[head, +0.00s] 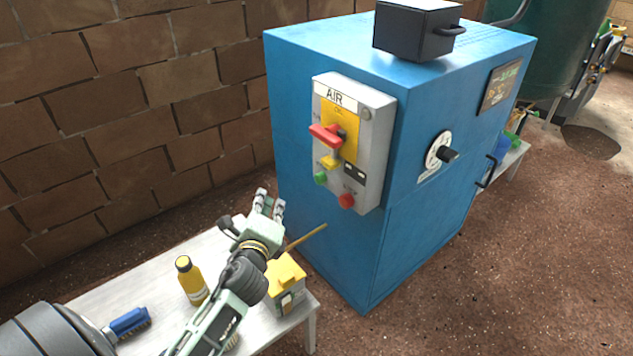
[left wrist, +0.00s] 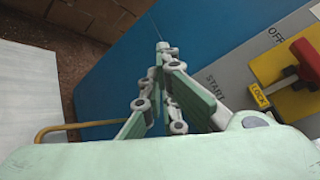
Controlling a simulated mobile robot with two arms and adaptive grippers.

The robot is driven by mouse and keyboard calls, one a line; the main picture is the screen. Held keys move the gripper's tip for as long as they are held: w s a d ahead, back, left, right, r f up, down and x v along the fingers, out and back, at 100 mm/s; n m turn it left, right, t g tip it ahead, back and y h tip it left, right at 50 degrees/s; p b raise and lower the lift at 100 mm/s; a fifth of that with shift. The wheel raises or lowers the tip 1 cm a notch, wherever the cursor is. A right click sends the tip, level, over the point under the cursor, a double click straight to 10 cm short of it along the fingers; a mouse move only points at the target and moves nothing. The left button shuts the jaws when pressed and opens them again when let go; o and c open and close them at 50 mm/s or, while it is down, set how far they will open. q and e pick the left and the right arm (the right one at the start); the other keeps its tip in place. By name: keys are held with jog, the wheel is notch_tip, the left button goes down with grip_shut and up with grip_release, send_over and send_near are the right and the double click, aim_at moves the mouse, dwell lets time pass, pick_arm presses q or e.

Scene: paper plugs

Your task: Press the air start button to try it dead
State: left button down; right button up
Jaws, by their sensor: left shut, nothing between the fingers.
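The grey AIR box (head: 376,106) is on the side of the blue cabinet (head: 300,130). Its green button (head: 320,178) is at the lower left and a red button (head: 346,200) at the lower right. The red handle (head: 326,135) lies across the yellow plate, with a yellow lock (head: 329,162) below it. The left wrist view shows the lock (left wrist: 260,97) marked LOCK and the words OFF and START; I cannot make out the green button there. My left gripper (head: 269,194) is shut and empty, below and left of the green button, apart from the box. My right gripper is out of view.
A pale table (head: 135,275) under my left arm holds a yellow bottle (head: 190,281), a blue brush (head: 129,322) and a yellow-lidded box (head: 286,272). A thin brown rod (head: 308,236) sticks out near the cabinet. A brick wall (head: 130,110) stands behind.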

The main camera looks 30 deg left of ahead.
aim_at(319, 179)
pick_arm(q)
jog(key=shift+w+a+r+m+t, duration=0.2)
jog(key=shift+w+r+m+t, duration=0.3)
jog(key=shift+m, duration=0.4)
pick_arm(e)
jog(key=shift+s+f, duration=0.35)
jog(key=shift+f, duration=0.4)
pick_arm(q)
jog(key=shift+w+d, duration=0.1)
jog(key=shift+w, duration=0.1)
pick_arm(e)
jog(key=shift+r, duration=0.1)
pick_arm(q)
jog(key=w+d+b, duration=0.2)
jog(key=w+d, duration=0.1)
jog(key=w, duration=0.4)
jog(key=shift+w+d, duration=0.15)
jog(key=shift+w, duration=0.25)
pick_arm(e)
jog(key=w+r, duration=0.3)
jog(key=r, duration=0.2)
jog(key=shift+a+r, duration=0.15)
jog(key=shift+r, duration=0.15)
pick_arm(q)
jog(key=shift+w, duration=0.1)
